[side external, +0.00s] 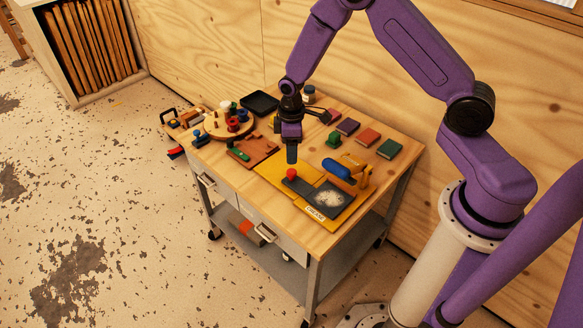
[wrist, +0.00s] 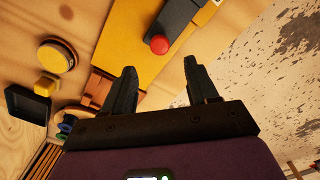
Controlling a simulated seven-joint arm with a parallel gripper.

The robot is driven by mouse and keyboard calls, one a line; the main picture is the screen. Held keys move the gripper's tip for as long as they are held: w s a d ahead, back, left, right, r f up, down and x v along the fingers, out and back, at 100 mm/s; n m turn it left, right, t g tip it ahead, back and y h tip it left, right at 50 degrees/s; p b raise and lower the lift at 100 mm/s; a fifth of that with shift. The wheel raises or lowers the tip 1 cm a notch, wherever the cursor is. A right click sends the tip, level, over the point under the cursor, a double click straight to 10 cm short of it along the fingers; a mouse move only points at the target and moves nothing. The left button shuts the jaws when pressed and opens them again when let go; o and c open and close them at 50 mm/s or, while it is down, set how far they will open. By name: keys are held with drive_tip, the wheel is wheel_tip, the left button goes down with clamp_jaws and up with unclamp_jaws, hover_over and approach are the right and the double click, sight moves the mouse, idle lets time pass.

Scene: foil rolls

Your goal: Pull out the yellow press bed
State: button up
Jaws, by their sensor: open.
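A foil press stands near the front of the cart top. Its flat yellow plate (side external: 274,180) shows in the side view and in the wrist view (wrist: 118,48). A dark grey slab (side external: 300,187) lies on the yellow and carries a round red knob (side external: 291,174). In the wrist view the knob (wrist: 159,44) sits just beyond my fingertips, at one end of the dark slab (wrist: 180,16). My gripper (side external: 291,161) points down above the knob, open and empty. Its two fingers are apart in the wrist view (wrist: 160,66). I cannot tell the exact height gap.
A blue roller (side external: 336,168) and orange frame stand right of the slab, by a pale dial plate (side external: 328,198). A brown block (side external: 252,152) lies left. Coloured blocks, a black tray (side external: 260,103) and a round wooden board (side external: 231,128) lie behind. The cart's front edge is close.

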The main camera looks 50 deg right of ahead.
sight(291, 171)
wheel_tip(291, 171, down, 8)
drive_tip(key=shift+f, duration=0.1)
idle(0.4)
